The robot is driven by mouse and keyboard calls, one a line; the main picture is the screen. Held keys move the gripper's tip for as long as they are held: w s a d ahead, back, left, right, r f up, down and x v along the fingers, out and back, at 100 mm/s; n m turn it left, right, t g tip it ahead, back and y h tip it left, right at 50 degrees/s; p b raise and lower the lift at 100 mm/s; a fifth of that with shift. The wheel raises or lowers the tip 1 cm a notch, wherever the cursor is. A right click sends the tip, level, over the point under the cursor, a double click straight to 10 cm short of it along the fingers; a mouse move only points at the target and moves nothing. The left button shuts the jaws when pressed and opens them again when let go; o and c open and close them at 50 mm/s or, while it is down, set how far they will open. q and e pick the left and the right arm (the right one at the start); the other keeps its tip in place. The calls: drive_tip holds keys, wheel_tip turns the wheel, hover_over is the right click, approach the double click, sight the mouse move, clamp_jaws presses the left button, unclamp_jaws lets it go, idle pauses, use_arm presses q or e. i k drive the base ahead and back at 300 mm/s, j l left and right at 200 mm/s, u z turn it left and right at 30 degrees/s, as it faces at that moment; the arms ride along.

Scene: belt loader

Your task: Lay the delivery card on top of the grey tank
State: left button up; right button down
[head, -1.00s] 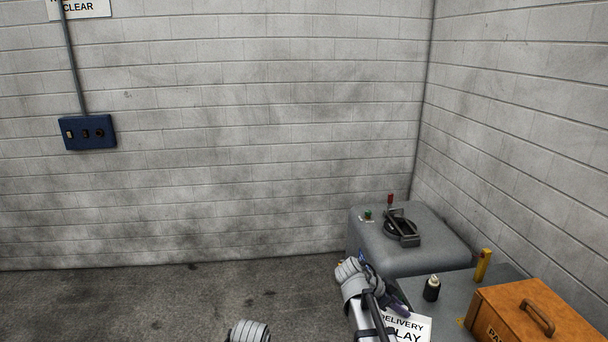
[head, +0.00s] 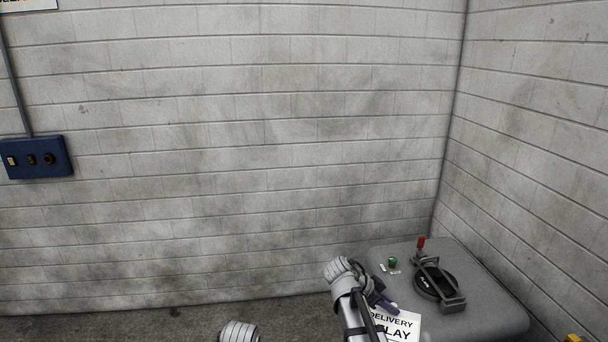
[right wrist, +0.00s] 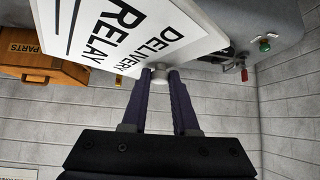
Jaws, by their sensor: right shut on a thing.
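The delivery card (head: 403,326) is white with black lettering that reads DELIVERY and RELAY. My right gripper (head: 388,306) is shut on it at one edge. In the right wrist view the card (right wrist: 150,32) spreads out past the fingertips (right wrist: 161,76), which pinch a small pale knob-like part at its edge. The grey tank (head: 490,313) stands in the right corner, with a black round lid and clamp (head: 437,283) on its top. In the head view the card overlaps the tank's near left side; I cannot tell the gap. My left gripper is not in view.
A green button (head: 392,263) and a red-tipped lever (head: 421,243) stand on the tank's top. An orange PARTS box (right wrist: 35,58) shows in the right wrist view. Brick walls close in behind and to the right. A blue switch box (head: 36,157) hangs at left.

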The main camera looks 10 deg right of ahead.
sight(465, 264)
drive_tip(key=i+l+u, duration=0.15)
drive_tip(key=i+u, duration=0.15)
drive_tip(key=i, duration=1.25)
drive_tip(key=i+z, duration=0.2)
drive_tip(key=i, duration=0.35)
drive_tip(key=i+j+z, duration=0.2)
drive_tip(key=i, duration=0.35)
drive_tip(key=i+l+z, duration=0.1)
drive_tip(key=z, duration=0.3)
drive_tip(key=i+z, duration=0.45)
drive_tip(key=i+j+z, duration=0.1)
drive_tip(key=z, duration=0.3)
drive_tip(key=i+z, duration=0.3)
drive_tip(key=i+l+z, duration=0.1)
drive_tip(key=z, duration=0.25)
